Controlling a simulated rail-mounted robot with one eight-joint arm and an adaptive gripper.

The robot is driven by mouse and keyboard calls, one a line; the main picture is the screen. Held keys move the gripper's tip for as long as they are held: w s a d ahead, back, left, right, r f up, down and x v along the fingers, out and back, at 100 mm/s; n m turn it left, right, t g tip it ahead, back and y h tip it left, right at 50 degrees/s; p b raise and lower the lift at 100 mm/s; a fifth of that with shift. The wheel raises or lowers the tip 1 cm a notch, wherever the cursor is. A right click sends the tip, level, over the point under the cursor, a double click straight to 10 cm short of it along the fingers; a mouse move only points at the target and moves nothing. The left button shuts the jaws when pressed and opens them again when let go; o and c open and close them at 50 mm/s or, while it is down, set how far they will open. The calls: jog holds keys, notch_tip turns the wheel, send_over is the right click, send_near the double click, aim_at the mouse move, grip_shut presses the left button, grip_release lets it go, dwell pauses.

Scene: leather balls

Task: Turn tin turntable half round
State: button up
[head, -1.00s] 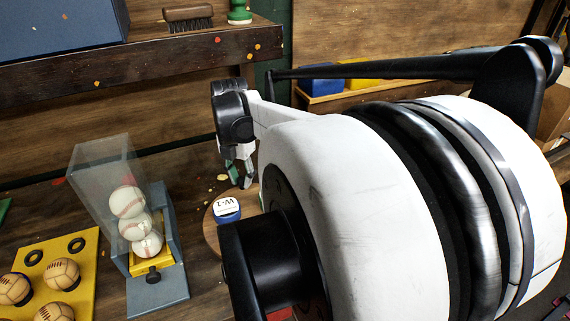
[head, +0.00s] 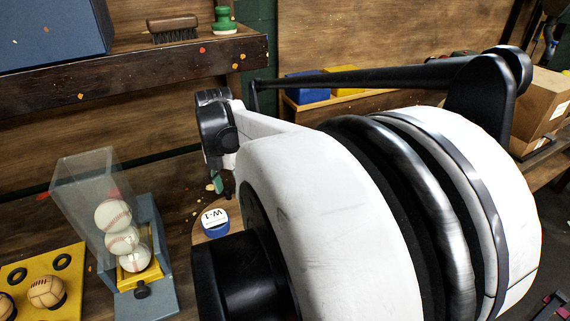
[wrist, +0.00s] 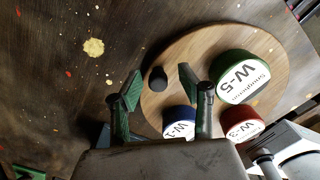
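The round wooden turntable (wrist: 215,45) lies below my gripper in the wrist view, with a dark upright knob (wrist: 157,79) near its left edge. It carries a green-sided tin marked W-5 (wrist: 247,78), a red-sided tin marked W-3 (wrist: 242,124) and a blue-sided tin marked W-1 (wrist: 180,124). My gripper (wrist: 160,90) is open, with green-padded fingers on either side of the knob in the picture and gaps showing on both sides. In the head view, the blue tin (head: 214,221) and a sliver of turntable (head: 199,235) show; my arm hides the rest.
A clear-sided ball dispenser (head: 133,240) stands left of the turntable. A yellow tray (head: 42,300) with leather balls is farther left. A raised shelf (head: 160,66) with a brush (head: 172,28) runs behind. Bare bench (wrist: 60,75) lies left of the turntable.

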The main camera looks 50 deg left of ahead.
notch_tip(320, 180, up, 12)
dwell(0.6)
